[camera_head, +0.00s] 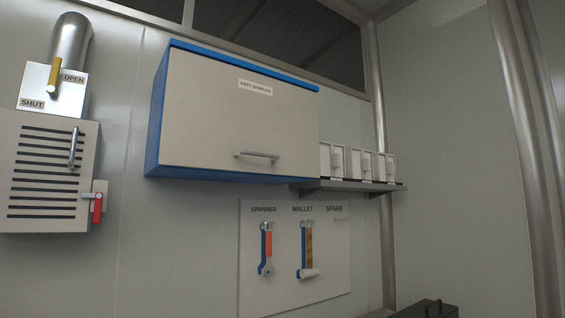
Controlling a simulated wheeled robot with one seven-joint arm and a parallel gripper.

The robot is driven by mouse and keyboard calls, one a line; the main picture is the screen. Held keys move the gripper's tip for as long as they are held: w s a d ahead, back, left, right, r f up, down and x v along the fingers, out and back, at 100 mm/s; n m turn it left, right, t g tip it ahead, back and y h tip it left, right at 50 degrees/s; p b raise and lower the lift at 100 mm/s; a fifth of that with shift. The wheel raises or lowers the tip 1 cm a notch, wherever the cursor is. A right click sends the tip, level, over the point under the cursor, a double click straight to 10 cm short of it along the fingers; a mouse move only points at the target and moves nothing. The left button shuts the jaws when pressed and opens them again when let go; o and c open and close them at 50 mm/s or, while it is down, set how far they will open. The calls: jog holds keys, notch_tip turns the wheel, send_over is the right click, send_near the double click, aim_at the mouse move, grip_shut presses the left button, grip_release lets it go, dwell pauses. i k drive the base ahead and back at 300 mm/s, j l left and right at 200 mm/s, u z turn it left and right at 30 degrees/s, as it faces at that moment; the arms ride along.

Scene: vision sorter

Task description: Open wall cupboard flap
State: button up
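The wall cupboard (155,125) hangs high on the wall, with a blue body and a pale front flap (215,120). The flap is shut flat against the body. A small label (255,88) sits near its top edge; the text is too small to read surely. A horizontal metal bar handle (257,155) is fixed near the flap's lower edge. My gripper and arm are not in view.
A shelf (350,187) with several small pale boxes adjoins the cupboard's right. Below hangs a tool board (325,260) with a spanner (267,248) and a mallet (308,258). Left is a slotted grey box (90,155) with a yellow lever (54,76) above. A dark case (425,309) stands lower right.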

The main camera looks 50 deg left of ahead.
aim_at(217, 115)
jog(key=i+u, duration=0.5)
jog(key=i+l+u, duration=0.25)
jog(key=u, duration=0.25)
jog(key=i+l+u, duration=0.35)
jog(key=u, duration=0.15)
jog(key=i, duration=0.05)
